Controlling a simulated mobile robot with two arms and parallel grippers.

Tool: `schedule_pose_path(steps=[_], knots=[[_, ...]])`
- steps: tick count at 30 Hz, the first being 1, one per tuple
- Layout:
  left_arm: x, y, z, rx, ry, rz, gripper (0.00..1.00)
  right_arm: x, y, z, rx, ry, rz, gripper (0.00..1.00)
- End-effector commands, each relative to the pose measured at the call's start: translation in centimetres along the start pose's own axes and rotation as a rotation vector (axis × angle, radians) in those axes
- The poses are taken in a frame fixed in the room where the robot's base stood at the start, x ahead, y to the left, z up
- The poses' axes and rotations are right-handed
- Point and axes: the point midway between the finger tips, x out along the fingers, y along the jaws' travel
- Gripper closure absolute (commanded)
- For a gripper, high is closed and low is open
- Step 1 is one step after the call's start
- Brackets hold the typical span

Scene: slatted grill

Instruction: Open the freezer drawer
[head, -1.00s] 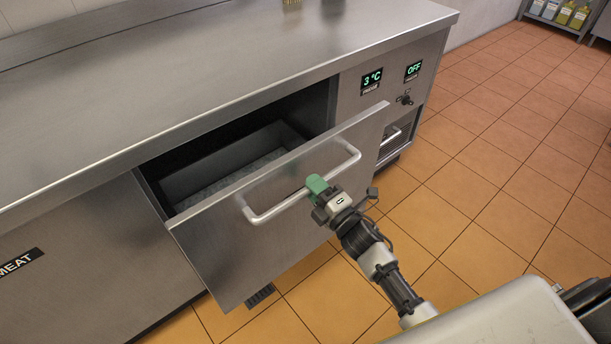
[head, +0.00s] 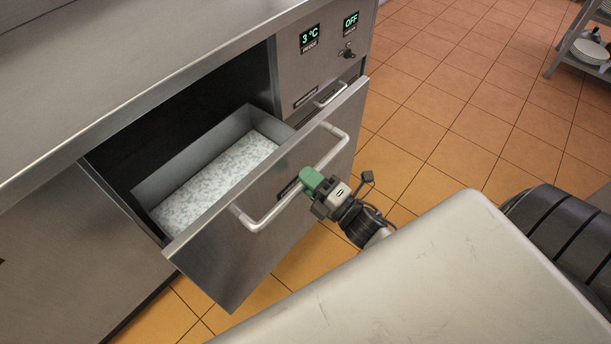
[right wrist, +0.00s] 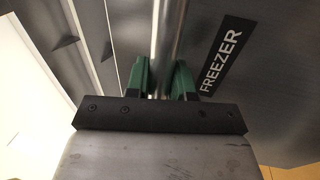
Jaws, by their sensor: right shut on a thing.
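The freezer drawer (head: 245,235) is a steel drawer pulled well out of the steel counter. Its inner bin (head: 215,180) shows a pale, speckled floor. A bar handle (head: 262,222) runs along its front. My right gripper (head: 311,180) has green fingers and is shut on the handle bar, right of its middle. In the right wrist view the green fingers (right wrist: 161,80) sit on both sides of the bar (right wrist: 160,45), beside a black "FREEZER" label (right wrist: 221,60). My left gripper is not in view.
A control panel (head: 322,55) right of the drawer shows "3 °C" and "OFF", with a smaller handle (head: 330,94) below. Orange floor tiles (head: 455,110) lie clear to the right. A shelf with plates (head: 590,50) stands at the far right.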

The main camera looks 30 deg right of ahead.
Motion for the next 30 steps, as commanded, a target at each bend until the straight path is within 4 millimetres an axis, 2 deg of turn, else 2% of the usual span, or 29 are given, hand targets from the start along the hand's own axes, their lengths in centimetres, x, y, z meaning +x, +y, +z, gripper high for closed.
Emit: schedule_pose_path(steps=[2, 3, 8, 16, 19, 23, 30], knots=[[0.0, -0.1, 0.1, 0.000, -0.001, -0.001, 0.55, 0.0, -0.1, 0.0, 0.000, 0.000, -0.001, 1.00], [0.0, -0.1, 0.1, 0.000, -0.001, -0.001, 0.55, 0.0, -0.1, 0.0, 0.000, 0.000, -0.002, 0.75], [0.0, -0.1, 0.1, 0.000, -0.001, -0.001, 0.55, 0.0, -0.1, 0.0, 0.000, 0.000, -0.001, 0.52], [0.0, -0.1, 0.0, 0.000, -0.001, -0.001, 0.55, -0.1, -0.1, 0.0, 0.000, 0.000, -0.001, 0.52], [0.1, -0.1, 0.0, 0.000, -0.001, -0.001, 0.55, -0.8, -0.1, 0.0, 0.001, 0.000, -0.003, 0.52], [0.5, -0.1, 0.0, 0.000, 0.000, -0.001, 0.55, -2.9, -0.2, 0.0, 0.000, -0.001, -0.004, 0.52], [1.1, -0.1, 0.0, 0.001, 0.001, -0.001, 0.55, -7.8, -0.3, 0.0, 0.001, -0.001, -0.005, 0.52]])
